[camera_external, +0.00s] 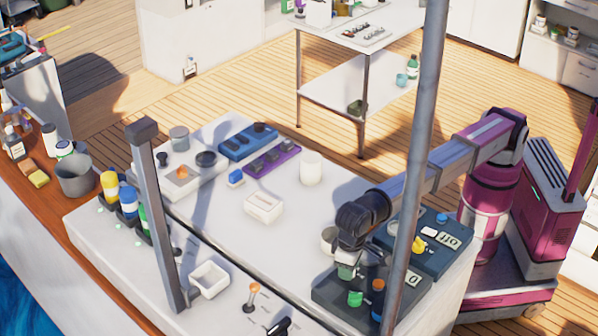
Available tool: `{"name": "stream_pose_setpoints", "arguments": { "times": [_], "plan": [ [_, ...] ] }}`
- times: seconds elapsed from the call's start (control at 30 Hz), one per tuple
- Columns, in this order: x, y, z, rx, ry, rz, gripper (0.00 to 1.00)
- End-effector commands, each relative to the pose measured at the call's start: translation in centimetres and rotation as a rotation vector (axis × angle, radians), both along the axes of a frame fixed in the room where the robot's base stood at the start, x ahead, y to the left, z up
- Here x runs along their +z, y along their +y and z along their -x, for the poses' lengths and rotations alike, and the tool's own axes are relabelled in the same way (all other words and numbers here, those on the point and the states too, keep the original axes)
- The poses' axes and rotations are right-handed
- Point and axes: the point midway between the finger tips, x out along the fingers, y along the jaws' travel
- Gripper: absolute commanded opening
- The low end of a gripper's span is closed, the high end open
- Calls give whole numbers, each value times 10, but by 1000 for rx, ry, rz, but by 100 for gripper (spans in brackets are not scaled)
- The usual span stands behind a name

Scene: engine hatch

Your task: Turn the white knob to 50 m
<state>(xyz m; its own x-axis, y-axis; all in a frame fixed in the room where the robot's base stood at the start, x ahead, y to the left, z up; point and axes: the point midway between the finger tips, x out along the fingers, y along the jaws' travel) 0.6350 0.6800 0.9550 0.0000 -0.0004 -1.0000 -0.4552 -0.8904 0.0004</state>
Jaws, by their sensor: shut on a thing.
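My gripper (347,270) points down at the back left part of a dark panel (325,291) on the white counter. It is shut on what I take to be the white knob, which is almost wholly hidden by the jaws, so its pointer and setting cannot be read. The same panel bears a green knob (355,299), an orange-topped knob (378,286) and a white plate marked 0 (414,275). A second dark panel (437,262) behind it has a yellow piece (418,245), a blue knob (442,218) and a numbered plate (448,240).
A grey post (420,130) crosses in front of my arm and the panels. A whitish cup (329,240) stands close beside my wrist. A white box (264,207), a white cylinder (311,167) and an orange-topped lever (253,292) stand on the counter. The counter's middle has free room.

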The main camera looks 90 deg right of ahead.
Motion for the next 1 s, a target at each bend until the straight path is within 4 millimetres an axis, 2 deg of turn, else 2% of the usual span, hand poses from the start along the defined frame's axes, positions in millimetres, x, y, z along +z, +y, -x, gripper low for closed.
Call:
{"name": "stream_pose_setpoints", "arguments": {
  "times": [0.03, 0.1, 0.47, 0.67, 0.9, 1.0],
  "plan": [
    [1, 1, 0, 1, -1, -2, 40],
    [1, 1, 0, 1, -1, -2, 62],
    [4, 0, 0, 1, 0, -1, 62],
    [31, 1, -1, 1, -1, -2, 62],
    [77, 2, -1, 1, -2, -2, 62],
    [91, 1, -1, 1, -1, -2, 62]
  ]
}}
